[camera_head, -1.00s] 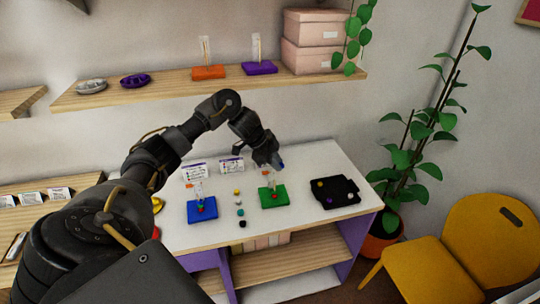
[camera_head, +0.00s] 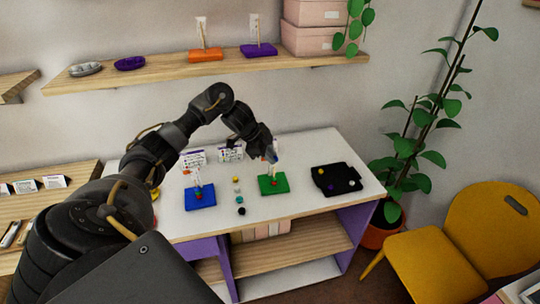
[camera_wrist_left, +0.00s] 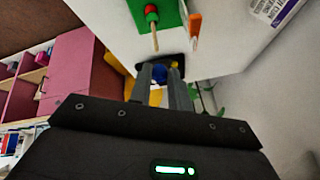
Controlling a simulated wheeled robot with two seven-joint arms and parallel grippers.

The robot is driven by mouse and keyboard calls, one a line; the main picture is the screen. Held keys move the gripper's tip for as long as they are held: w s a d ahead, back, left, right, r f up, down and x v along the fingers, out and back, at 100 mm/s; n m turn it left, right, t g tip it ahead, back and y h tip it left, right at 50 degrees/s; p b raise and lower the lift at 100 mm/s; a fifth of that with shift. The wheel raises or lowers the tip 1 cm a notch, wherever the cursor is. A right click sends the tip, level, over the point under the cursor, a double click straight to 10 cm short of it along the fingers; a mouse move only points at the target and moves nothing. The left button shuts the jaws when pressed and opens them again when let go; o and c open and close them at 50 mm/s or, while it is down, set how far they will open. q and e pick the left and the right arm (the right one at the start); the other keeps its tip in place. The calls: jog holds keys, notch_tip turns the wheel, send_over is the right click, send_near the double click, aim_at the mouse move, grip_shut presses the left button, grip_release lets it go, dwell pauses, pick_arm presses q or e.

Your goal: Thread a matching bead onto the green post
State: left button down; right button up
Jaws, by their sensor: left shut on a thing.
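The green board (camera_head: 282,187) stands on the white table, with its upright post and a red bead (camera_head: 273,184) low on it. In the left wrist view the green board (camera_wrist_left: 170,12) shows at the top, and its wooden post (camera_wrist_left: 154,40) carries a red bead (camera_wrist_left: 151,9) and a green bead (camera_wrist_left: 152,17). My left gripper (camera_head: 272,156) is shut on a blue bead (camera_wrist_left: 160,74), close above the post's top. The bead and the post appear apart in the wrist view. My right gripper is not in view.
A blue board (camera_head: 201,202) with a beaded post stands to the left. Several loose beads, one teal (camera_head: 240,202), lie between the boards. A black tray (camera_head: 343,171) with beads lies to the right. Cards (camera_head: 193,157) stand behind. The table's front strip is clear.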

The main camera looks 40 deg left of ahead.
pick_arm(q)
jog(key=shift+f+b, duration=0.35)
jog(key=shift+f, duration=0.25)
jog(key=shift+a+p, duration=0.1)
jog(key=shift+p, duration=0.3)
jog(key=shift+f, duration=0.15)
dwell(0.5)
jog(key=shift+f, duration=0.5)
dwell(0.6)
jog(key=shift+f+b, duration=0.45)
jog(key=shift+f, duration=0.05)
jog(key=shift+f, duration=0.4)
